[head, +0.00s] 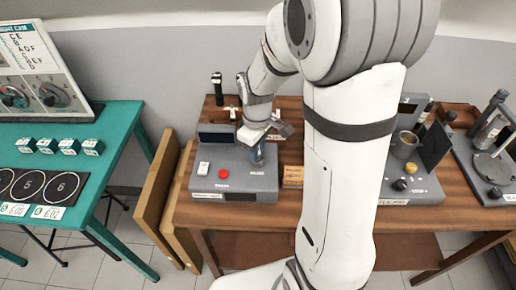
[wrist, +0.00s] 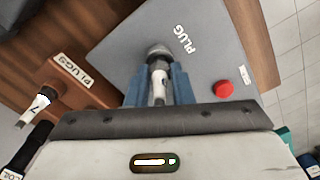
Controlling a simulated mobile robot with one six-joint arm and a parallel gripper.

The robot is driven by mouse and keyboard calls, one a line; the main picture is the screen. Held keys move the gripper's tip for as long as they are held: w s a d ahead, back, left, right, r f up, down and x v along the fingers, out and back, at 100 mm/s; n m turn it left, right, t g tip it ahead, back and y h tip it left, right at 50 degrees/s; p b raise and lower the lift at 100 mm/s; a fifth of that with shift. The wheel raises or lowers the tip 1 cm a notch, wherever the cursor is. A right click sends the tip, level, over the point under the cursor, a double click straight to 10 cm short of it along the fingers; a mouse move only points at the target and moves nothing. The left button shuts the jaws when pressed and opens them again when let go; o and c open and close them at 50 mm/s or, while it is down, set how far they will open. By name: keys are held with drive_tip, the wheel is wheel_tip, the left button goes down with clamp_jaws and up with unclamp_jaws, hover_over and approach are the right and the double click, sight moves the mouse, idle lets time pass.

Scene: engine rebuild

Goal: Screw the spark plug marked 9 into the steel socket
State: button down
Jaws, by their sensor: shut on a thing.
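My gripper (wrist: 157,92) has its blue fingers closed around a spark plug (wrist: 159,72) with a white body. Its number cannot be read. The plug's far end meets a round steel socket (wrist: 157,50) on the grey test box (wrist: 125,35), beside the word PLUG. How deep it sits cannot be told. In the head view my gripper (head: 257,153) points down at the right rear of the grey box (head: 235,187); the plug and socket are hidden there.
A wooden rack (wrist: 75,92) labelled PLUGS holds a plug marked 7 (wrist: 38,103). More machines (head: 410,185) stand right of my arm. A teal table (head: 120,125) is at left.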

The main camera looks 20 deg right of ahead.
drive_tip(key=m, duration=0.4)
drive_tip(key=shift+m, duration=0.3)
drive_tip(key=m+b, duration=0.1)
drive_tip(key=m, duration=0.4)
drive_tip(key=shift+d, duration=0.1)
drive_tip(key=m, duration=0.9)
drive_tip(key=shift+d+m+b, duration=0.1)
drive_tip(key=shift+m+b, duration=0.3)
drive_tip(key=c, duration=1.2)
unclamp_jaws()
